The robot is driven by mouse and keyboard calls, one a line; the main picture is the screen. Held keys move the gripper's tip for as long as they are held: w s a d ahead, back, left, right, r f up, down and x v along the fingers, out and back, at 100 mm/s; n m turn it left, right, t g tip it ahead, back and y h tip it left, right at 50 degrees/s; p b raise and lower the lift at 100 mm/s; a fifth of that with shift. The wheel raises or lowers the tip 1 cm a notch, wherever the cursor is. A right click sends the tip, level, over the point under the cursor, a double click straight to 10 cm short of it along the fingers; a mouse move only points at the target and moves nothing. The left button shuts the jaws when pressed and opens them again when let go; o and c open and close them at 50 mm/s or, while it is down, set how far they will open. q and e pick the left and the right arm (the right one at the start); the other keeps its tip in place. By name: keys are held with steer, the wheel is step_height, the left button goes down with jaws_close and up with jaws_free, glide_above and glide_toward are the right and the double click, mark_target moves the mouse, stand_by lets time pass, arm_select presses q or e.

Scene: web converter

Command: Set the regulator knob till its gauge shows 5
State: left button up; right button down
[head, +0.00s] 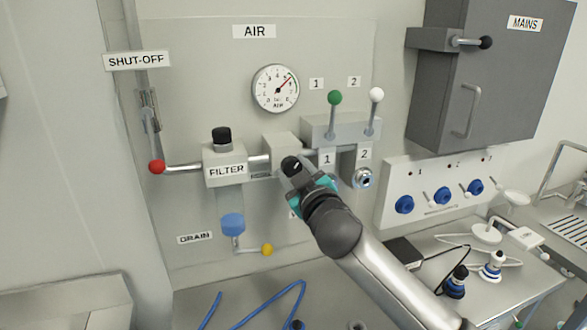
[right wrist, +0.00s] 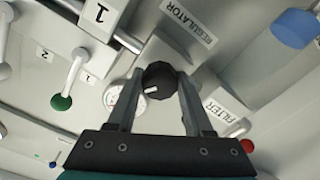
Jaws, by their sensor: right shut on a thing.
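The round white AIR gauge (head: 275,88) is on the panel in the head view. Its red needle points up and to the right; the digit under the tip is too small to read surely. The black regulator knob (right wrist: 159,77) with a white mark is between the fingers of my right gripper (right wrist: 159,80) in the right wrist view, and the gripper is shut on it. In the head view the knob (head: 291,165) shows at the front of the regulator block, with my right gripper (head: 300,175) around it. The gauge (right wrist: 138,106) is partly hidden behind a finger in the wrist view. My left gripper is not in view.
The FILTER block (head: 225,165) stands left of the regulator. Green (head: 334,97) and white (head: 376,94) levers rise at the right. A red-knobbed shut-off lever (head: 157,167) is at the left. A grey MAINS box (head: 440,100) juts out at the upper right.

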steer(key=shift+c, duration=1.5)
jaws_free()
steer(key=b+v, duration=0.2)
steer(key=v, duration=1.3)
steer(key=shift+s+d, duration=0.1)
